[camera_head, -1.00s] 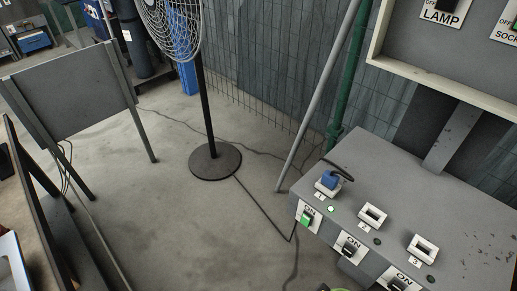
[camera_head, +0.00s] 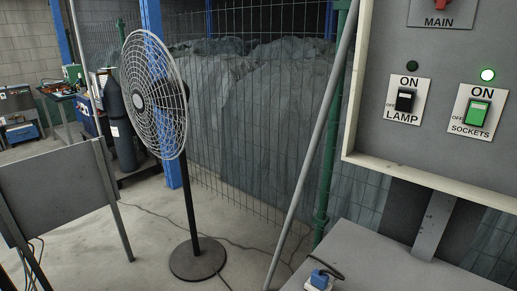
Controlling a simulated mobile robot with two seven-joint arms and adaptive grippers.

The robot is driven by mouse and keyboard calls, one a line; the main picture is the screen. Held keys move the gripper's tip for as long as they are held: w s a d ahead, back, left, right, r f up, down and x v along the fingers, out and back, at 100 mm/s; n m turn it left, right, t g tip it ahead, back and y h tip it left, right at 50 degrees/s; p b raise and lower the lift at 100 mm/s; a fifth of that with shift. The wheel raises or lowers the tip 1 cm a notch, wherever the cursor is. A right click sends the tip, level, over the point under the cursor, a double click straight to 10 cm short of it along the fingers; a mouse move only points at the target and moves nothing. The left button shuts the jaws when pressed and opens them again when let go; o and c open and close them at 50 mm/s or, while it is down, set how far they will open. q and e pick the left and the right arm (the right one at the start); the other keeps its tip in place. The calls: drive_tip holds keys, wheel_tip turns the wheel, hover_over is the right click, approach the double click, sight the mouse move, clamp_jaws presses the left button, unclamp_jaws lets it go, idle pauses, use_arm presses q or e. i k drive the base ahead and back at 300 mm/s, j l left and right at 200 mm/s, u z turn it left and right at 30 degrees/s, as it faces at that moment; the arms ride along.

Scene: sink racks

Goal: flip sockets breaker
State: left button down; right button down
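The SOCKETS breaker (camera_head: 477,113) is a green rocker switch on a white plate at the right of the grey panel (camera_head: 440,150). A red MAIN switch (camera_head: 443,3) is cut off at the top edge. Neither of my grippers shows in the head view.
A grey bench (camera_head: 400,262) stands below the panel, with a blue plug (camera_head: 320,279) in a socket at its near left. A pedestal fan (camera_head: 153,95) stands on the floor at left, before a wire fence. A leaning grey pole (camera_head: 310,150) stands left of the panel.

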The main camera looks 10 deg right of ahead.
sight(477, 111)
drive_tip(key=k+z, duration=0.1)
drive_tip(key=z, duration=1)
drive_tip(key=i+j+z, duration=0.1)
drive_tip(key=z, duration=0.3)
